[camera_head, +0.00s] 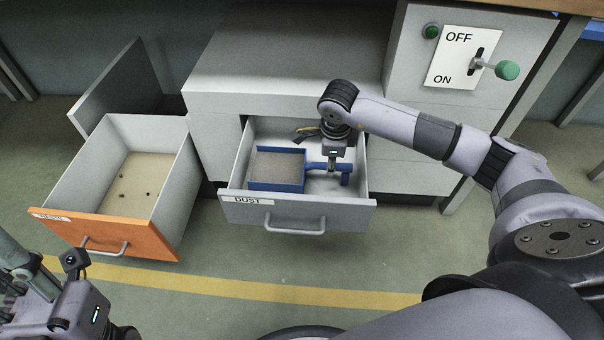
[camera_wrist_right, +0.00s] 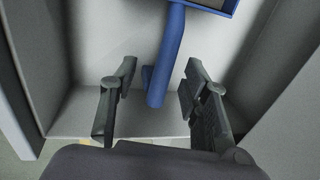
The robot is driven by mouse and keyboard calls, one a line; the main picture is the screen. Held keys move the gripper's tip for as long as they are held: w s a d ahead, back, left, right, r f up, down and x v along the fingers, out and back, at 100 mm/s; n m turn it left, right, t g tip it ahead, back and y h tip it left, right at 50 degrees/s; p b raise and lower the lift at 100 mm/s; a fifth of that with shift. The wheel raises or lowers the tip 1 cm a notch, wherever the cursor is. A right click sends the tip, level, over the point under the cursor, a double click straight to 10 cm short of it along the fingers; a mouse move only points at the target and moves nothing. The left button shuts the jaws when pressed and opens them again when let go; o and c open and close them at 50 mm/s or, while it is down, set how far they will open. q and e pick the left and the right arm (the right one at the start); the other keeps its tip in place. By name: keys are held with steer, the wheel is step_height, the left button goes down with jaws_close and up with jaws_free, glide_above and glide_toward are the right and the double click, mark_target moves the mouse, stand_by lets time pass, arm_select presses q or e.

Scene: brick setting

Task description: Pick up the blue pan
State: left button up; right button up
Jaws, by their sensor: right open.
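The blue pan (camera_head: 277,186) lies in the open grey drawer labelled DUST (camera_head: 290,217). It is a shallow tray holding a grey, sand-like layer, with a blue handle toward the right. My right gripper (camera_head: 323,172) is low over the handle in the head view and hides part of it. In the right wrist view the handle (camera_wrist_right: 168,60) runs down between the two open fingers of my right gripper (camera_wrist_right: 160,95), with a gap on each side. My left gripper is at the lower left of the head view, its fingers not clearly visible (camera_head: 75,310).
An open orange-fronted drawer (camera_head: 100,235) with sandy contents stands at the left. The DUST drawer's walls are close around my right gripper. A grey cabinet with an OFF/ON lever (camera_head: 507,70) stands behind at the right. The floor in front is clear, with a yellow line (camera_head: 250,288).

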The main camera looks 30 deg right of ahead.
steer(key=f, duration=0.1)
steer(key=f+b, duration=0.1)
steer(key=f, duration=0.1)
steer(key=w+d+f+b, duration=0.1)
steer(key=shift+f, duration=0.3)
steer(key=shift+r, duration=0.1)
steer(key=shift+c, duration=0.2)
jaws_close()
